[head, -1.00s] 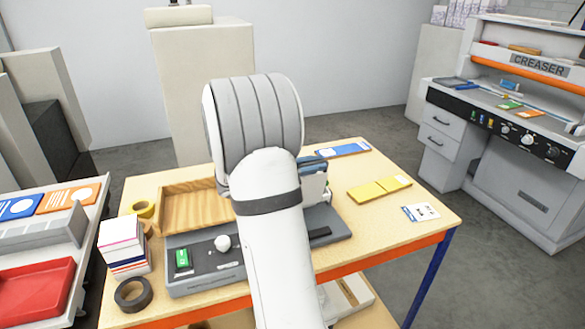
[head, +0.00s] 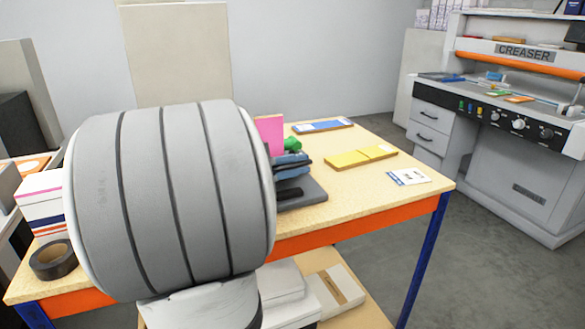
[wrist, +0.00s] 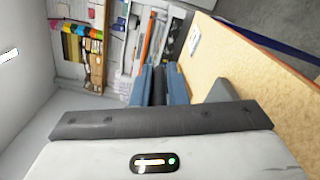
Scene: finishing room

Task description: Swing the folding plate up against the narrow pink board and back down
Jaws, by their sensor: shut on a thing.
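The narrow pink board (head: 269,132) stands upright on the table, partly hidden behind my arm in the head view. A green rounded piece (head: 292,144) shows just right of it. My gripper (head: 290,163) is close to both, low over the grey device base (head: 306,192). In the wrist view my gripper (wrist: 160,86) has its two blue-grey fingers shut on a dark part between them, which I take to be the folding plate. The plate is mostly hidden by my wrist and fingers, so I cannot tell its angle.
A yellow folder (head: 361,156), a blue card (head: 322,126) and a small printed card (head: 408,177) lie on the table's right half, with bare wood between them. Black tape (head: 53,259) and a paper stack (head: 42,201) are at left. The creaser (head: 500,120) stands beyond.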

